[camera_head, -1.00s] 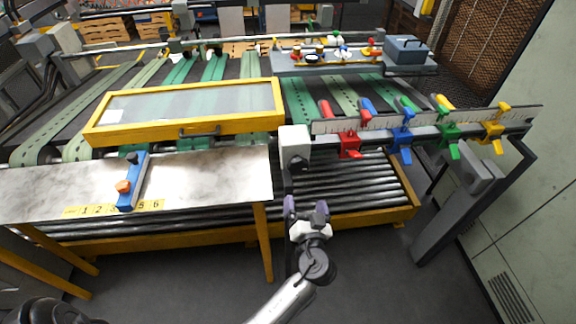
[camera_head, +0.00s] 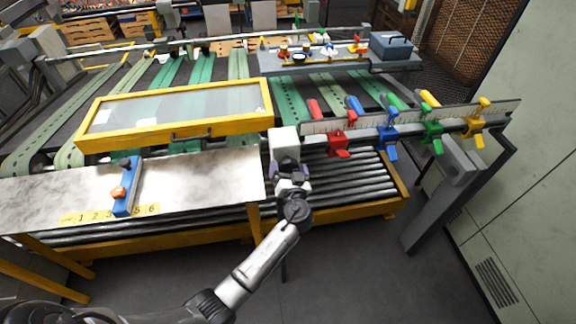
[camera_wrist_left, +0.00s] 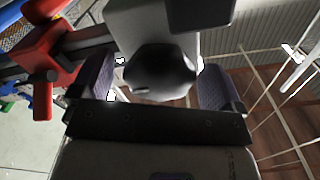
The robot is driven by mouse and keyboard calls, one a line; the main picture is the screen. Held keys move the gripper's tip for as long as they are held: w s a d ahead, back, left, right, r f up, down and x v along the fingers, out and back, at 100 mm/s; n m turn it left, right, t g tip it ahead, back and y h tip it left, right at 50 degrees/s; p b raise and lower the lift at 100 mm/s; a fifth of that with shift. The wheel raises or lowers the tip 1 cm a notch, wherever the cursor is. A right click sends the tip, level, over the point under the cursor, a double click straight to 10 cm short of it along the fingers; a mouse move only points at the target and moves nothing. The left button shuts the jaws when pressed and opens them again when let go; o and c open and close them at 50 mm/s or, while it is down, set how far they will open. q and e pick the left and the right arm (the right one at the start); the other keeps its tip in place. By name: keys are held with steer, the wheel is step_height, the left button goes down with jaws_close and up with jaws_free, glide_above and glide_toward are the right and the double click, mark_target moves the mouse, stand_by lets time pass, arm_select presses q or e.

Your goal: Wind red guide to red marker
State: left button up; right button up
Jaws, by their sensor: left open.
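The red guide (camera_head: 338,144) hangs on the rail near its left end, just right of the pale grey end box (camera_head: 284,140). A red cylinder (camera_head: 315,109) stands behind the ruler above it; I cannot tell whether this is the red marker. My left gripper (camera_head: 290,170) is open just below the end box. In the left wrist view its fingers (camera_wrist_left: 157,88) stand either side of a dark rounded knob (camera_wrist_left: 160,72) under the box, not visibly closed on it. The red guide also shows there (camera_wrist_left: 48,55), left of the fingers. My right gripper is out of view.
Blue (camera_head: 387,136), green (camera_head: 432,134) and yellow (camera_head: 476,122) guides sit further right on the rail. A white ruler (camera_head: 360,122) runs behind them. Rollers lie below. A metal table (camera_head: 210,178) with a blue block is at the left.

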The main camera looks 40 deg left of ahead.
arm_select(q)
steer(key=shift+w+a, duration=0.2)
steer(key=shift+a, duration=0.15)
steer(key=shift+c, duration=0.4)
steer(key=c, duration=0.8)
steer(key=shift+c, duration=0.2)
steer(key=shift+m, duration=0.3)
